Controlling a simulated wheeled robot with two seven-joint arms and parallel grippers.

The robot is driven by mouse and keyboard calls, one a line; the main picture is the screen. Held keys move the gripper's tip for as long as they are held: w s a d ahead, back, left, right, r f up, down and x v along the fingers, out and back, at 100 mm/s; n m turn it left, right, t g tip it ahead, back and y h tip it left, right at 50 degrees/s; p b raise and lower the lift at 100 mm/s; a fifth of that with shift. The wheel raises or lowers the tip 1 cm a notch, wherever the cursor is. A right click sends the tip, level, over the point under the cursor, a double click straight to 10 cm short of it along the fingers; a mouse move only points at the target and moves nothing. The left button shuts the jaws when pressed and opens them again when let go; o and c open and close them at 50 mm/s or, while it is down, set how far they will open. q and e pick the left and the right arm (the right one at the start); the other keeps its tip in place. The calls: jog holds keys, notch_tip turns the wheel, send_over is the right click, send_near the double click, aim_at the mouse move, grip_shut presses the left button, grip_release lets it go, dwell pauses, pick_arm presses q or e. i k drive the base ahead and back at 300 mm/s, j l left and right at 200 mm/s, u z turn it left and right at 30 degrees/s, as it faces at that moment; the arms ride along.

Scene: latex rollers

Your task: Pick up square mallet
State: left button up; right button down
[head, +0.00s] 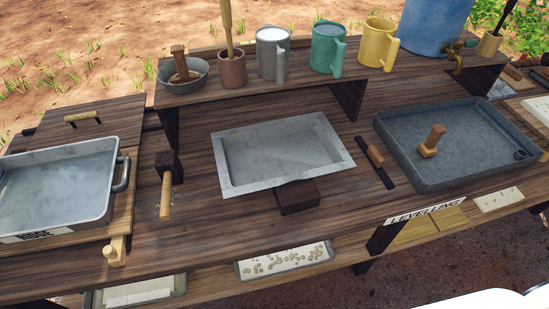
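A mallet with a dark, blocky head (172,162) and a pale wooden handle (165,196) is on the wooden bench, left of the metal tray. Its handle points toward the front edge. I take it to be the square mallet. Neither of my grippers shows in the head view. A white rounded part at the bottom right corner is likely mine, but no fingers show on it.
A metal tray (232,188) is set in the bench, with a dark block (297,197) before it. A water basin (108,185) stands left, a grey levelling tray (400,151) right. Mugs, such as the yellow mug (376,44), line the raised shelf (200,94).

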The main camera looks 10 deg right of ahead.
aim_at(167, 165)
jog(key=j+z, duration=0.2)
jog(key=j, duration=0.25)
jog(key=k+j+z, duration=0.1)
jog(key=j+z, duration=0.15)
jog(key=j, duration=0.15)
jog(key=k+j+z, duration=0.2)
jog(key=j, duration=0.2)
jog(key=j+z, duration=0.2)
jog(key=j, duration=0.25)
jog(key=k+j+z, duration=0.2)
jog(key=j, duration=0.15)
jog(key=i, duration=0.05)
